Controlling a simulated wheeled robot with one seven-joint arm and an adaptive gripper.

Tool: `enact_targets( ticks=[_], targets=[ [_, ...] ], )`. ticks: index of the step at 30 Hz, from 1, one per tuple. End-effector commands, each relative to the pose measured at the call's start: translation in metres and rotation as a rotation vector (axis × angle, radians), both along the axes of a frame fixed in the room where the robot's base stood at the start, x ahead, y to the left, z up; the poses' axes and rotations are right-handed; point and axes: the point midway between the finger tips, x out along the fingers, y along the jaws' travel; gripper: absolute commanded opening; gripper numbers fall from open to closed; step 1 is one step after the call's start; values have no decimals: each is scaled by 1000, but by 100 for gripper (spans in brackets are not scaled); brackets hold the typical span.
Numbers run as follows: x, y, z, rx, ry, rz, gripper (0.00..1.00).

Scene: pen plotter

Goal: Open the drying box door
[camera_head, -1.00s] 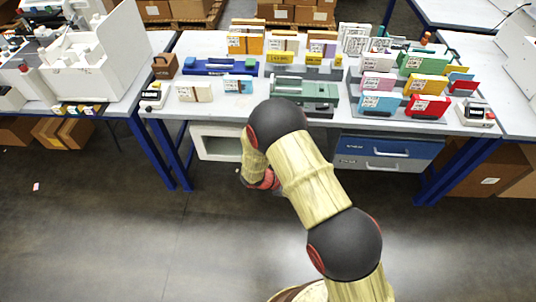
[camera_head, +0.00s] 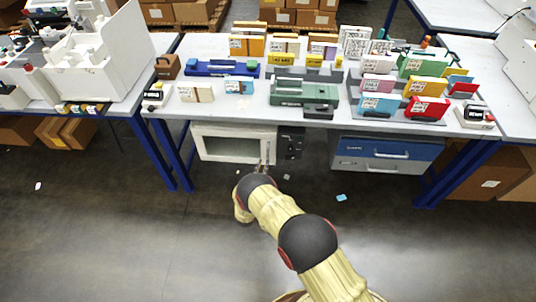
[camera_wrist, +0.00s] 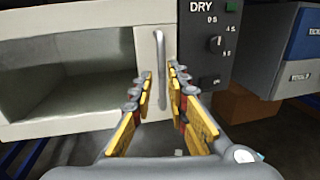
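The drying box (camera_head: 250,130) hangs under the table in the head view, with a pale door frame around a window. Its door (camera_wrist: 148,108) looks shut, with its right edge beside the black panel marked DRY (camera_wrist: 210,50). A grey vertical bar handle (camera_wrist: 160,60) stands on the right side of the door. My gripper (camera_wrist: 160,78) is open, with one yellow finger on each side of the handle. Gaps show between the handle and both fingers in the wrist view. In the head view my gripper (camera_head: 265,165) is at the door's lower right, small and partly hidden by my arm.
A blue and grey drawer unit (camera_head: 385,153) hangs to the right of the drying box. Blue table legs (camera_head: 170,155) stand to its left. The tabletop (camera_head: 220,110) above holds several cards and devices. The floor (camera_head: 110,235) in front is clear apart from small scraps.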

Motion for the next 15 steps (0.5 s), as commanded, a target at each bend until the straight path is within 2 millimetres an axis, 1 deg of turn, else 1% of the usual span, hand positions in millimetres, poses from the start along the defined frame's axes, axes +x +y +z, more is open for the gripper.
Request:
enact_targets(
  ticks=[5,8,15],
  targets=[
    [11,-4,0,-5,-2,-7,16],
    [22,-8,0,-5,-2,-9,16],
    [58,-16,-1,-4,-2,-8,16]
  ],
)
